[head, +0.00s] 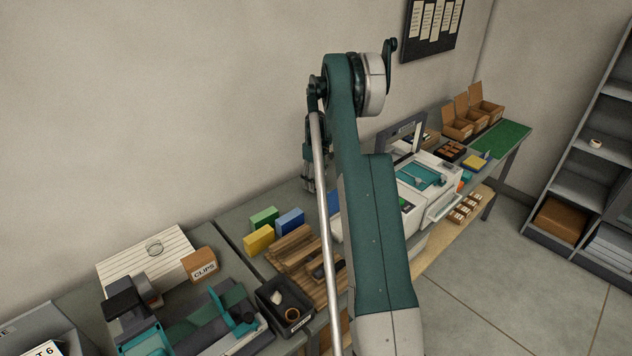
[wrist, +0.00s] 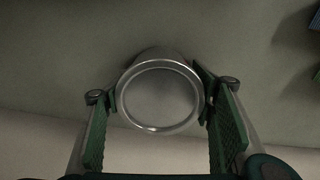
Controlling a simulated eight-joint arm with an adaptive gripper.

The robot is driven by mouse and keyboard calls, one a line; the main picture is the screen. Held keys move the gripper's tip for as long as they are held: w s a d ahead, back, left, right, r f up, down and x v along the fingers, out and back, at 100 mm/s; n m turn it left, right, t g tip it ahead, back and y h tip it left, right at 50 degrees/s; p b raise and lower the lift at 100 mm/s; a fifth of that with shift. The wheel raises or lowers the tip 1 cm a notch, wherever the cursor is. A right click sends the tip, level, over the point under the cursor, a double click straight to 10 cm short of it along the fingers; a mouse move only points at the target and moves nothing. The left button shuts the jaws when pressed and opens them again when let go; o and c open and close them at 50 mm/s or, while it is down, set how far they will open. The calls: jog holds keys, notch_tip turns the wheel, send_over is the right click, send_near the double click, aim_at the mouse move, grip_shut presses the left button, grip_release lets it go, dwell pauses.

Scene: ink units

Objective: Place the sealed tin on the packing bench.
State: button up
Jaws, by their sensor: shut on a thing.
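My gripper (wrist: 160,95) is shut on a round metal tin (wrist: 160,100), with a green pad on each side of it. In the wrist view the tin shows its pale round end and shiny rim, with a grey surface behind it. In the head view my gripper (head: 309,180) hangs above the bench near the wall, partly behind my arm, and the tin cannot be made out there. A long grey bench (head: 237,220) runs along the wall. At its far right end are a green mat (head: 503,139) and open cardboard boxes (head: 487,103). No label marks the packing bench.
Green, yellow and blue blocks (head: 290,221) stand near a slatted wooden board (head: 290,252). A black bin (head: 284,305) and a clips box (head: 201,264) are nearer. A white machine (head: 410,205) stands right of my arm. Shelving (head: 580,185) is at far right.

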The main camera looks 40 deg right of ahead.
aim_at(316, 173)
jog(key=o, duration=1.2)
jog(key=shift+f, duration=0.1)
notch_tip(316, 173, up, 12)
jog(key=shift+r, duration=0.15)
jog(key=shift+a, duration=0.1)
dwell(0.4)
